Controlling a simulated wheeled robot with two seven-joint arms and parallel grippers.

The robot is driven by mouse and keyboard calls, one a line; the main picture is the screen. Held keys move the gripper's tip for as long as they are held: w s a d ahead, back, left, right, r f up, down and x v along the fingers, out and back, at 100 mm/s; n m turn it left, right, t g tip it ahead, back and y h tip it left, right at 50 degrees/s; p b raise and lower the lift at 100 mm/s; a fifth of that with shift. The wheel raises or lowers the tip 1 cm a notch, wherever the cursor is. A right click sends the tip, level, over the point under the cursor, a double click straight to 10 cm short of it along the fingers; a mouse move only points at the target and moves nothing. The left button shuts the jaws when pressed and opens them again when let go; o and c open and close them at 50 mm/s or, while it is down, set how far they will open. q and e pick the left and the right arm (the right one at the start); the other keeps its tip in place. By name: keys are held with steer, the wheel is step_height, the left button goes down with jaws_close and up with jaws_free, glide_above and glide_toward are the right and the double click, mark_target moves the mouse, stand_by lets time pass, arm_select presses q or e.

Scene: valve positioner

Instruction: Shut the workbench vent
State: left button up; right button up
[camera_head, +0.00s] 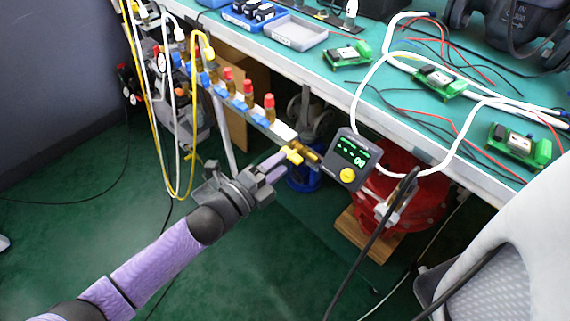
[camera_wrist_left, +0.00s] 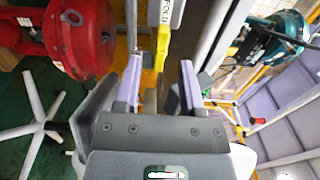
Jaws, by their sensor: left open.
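The vent appears to be the small valve with a yellow handle (camera_head: 292,155) on a brass fitting (camera_head: 306,151), at the right end of the manifold under the bench edge. My left gripper (camera_head: 272,166) is open, with its fingertips just left of the yellow handle. In the left wrist view a yellow handle (camera_wrist_left: 163,46) shows ahead, between the lines of the two open fingers (camera_wrist_left: 160,78). I cannot tell whether either finger touches it. My right gripper is not in view.
A dark gauge with a green display (camera_head: 352,157) stands close right of the fitting. Red-capped valves (camera_head: 248,92) line the manifold to the left. Yellow and white hoses (camera_head: 160,110) hang further left. Green circuit boards (camera_head: 437,82) and cables lie on the workbench (camera_head: 300,62).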

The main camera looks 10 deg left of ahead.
mark_target(291, 155)
arm_select(q)
steer(key=shift+x, duration=1.05)
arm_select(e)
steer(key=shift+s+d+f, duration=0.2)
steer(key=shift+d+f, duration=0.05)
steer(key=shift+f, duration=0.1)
arm_select(q)
jaws_close()
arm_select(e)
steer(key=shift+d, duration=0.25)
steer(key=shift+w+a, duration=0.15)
